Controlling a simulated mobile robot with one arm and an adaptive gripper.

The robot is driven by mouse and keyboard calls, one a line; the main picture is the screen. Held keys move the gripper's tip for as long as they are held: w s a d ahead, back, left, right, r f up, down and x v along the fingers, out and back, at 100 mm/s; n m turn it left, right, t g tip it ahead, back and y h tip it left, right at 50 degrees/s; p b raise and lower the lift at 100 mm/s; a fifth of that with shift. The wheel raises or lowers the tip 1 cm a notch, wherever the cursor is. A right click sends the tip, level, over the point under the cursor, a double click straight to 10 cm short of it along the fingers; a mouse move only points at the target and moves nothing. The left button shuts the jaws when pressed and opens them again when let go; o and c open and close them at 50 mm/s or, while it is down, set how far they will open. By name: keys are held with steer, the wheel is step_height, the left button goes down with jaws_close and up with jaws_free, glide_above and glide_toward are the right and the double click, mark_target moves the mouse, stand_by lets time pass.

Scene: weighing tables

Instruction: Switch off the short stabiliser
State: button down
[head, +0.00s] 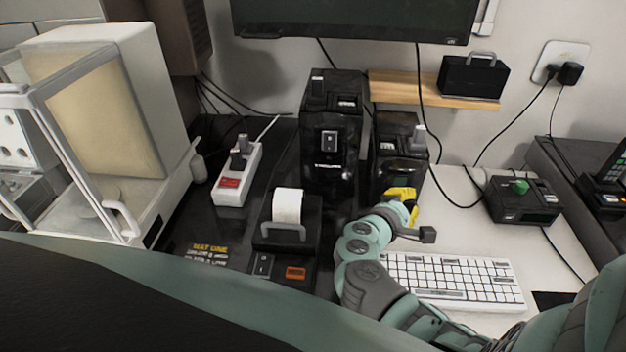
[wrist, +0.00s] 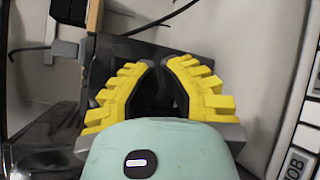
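The short stabiliser (head: 398,140) is a black upright box right of the taller black stabiliser (head: 330,150). A small dark display shows on its front; its lower front is hidden behind my gripper. I cannot make out its switch. My gripper (head: 402,198) has yellow fingers and is in front of the short stabiliser's lower part; I cannot tell whether it touches. In the wrist view the fingertips (wrist: 162,62) converge in front of a dark surface. The space between them is black, so I cannot tell whether they meet. No held object shows.
A black box with a green knob (head: 522,200) stands at the right. A label printer (head: 288,220) and a power strip (head: 238,175) are at the left. A wooden shelf (head: 415,92) juts out above.

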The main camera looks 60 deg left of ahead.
steer(key=s+d, duration=0.3)
steer(key=shift+s+d, duration=0.2)
steer(key=shift+d, duration=0.1)
stand_by(0.5)
